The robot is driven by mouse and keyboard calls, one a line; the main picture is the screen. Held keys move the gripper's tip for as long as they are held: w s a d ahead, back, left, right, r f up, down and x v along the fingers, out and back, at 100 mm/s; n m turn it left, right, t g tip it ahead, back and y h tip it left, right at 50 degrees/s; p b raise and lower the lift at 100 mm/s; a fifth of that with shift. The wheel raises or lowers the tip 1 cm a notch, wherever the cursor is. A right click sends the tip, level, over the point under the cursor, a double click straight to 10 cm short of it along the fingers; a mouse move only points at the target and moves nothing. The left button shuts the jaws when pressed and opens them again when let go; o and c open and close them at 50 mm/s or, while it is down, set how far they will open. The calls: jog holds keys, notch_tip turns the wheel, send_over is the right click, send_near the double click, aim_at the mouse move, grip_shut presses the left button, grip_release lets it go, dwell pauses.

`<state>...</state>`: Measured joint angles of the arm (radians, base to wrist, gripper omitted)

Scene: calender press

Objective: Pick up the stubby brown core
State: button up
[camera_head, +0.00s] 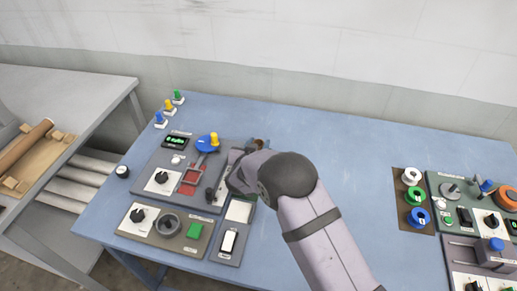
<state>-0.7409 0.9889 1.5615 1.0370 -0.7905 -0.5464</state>
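A small brown object (259,143), which looks like the stubby brown core, shows just behind my wrist on the blue table. Its lower part is hidden by my arm. My gripper (222,184) is left of it, low over the right edge of the grey control panel.
The grey panel (150,192) carries a blue lever (206,144), a red-framed plate and knobs. A panel with a green button (194,231) lies in front. Coloured spools (412,177) and more panels stand at right. A long brown roll (25,143) lies on the left bench. Table between is clear.

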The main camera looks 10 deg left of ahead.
jog(key=c, duration=0.4)
jog(key=shift+r, duration=0.15)
jog(key=shift+c, duration=0.2)
